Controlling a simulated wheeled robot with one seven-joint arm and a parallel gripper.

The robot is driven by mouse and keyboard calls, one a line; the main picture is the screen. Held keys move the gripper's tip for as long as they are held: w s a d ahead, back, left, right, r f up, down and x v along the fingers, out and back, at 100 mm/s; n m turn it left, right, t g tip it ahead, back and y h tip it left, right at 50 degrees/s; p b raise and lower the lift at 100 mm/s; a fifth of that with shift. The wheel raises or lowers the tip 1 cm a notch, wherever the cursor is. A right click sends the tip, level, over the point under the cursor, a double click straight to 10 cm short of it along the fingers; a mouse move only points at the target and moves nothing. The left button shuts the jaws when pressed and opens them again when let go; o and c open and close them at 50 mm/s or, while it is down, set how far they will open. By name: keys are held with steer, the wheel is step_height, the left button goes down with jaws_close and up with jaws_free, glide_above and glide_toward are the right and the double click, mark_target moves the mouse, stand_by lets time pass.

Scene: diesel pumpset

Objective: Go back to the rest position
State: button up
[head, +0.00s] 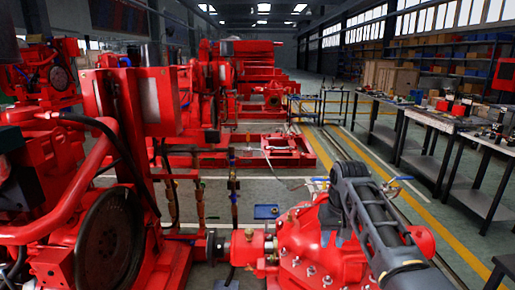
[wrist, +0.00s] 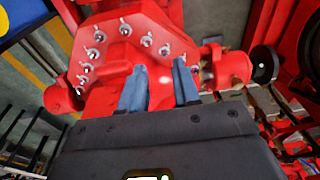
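My gripper (wrist: 158,65) shows in the wrist view with its two blue fingers apart and nothing between them. The fingers point at a red pump casing (wrist: 160,35) ringed with several metal studs and nuts. I cannot tell how far the fingertips are from the casing. In the head view my dark grey arm reaches over the same red pump casing (head: 308,245) at the lower right. My gripper is mostly hidden there by the arm and the casing.
Red diesel engines (head: 120,190) and pipework stand close on the left. Workbenches (head: 440,120) with small parts run along the right. A blue tray (head: 266,211) lies on the floor behind the pump. The aisle with yellow lines (head: 375,170) between pumpsets and benches looks clear.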

steer(key=s+a+f+t, duration=0.1)
steer(key=s+f+t, duration=0.1)
steer(key=s+f, duration=0.55)
steer(key=s+a+f+t, duration=0.1)
steer(key=s+f, duration=0.4)
steer(key=f, duration=0.5)
steer(key=s+f+t, duration=0.2)
steer(key=s, duration=0.7)
steer(key=s+f+t, duration=0.2)
steer(key=s+f, duration=0.1)
steer(key=s, duration=0.6)
steer(key=s+d+r+t, duration=0.1)
steer(key=s+r+t, duration=0.1)
steer(key=s+r, duration=0.5)
steer(key=s+d+r+t, duration=0.1)
steer(key=s+r, duration=0.2)
steer(key=s, duration=0.8)
steer(key=s+r+t, duration=0.1)
steer(key=s+r, duration=0.4)
steer(key=r, duration=0.4)
steer(key=s+d+r+t, duration=0.1)
steer(key=s+r, duration=0.4)
steer(key=r, duration=0.5)
steer(key=shift+s+t, duration=0.3)
steer(key=shift+t, duration=0.4)
steer(key=shift+d, duration=0.15)
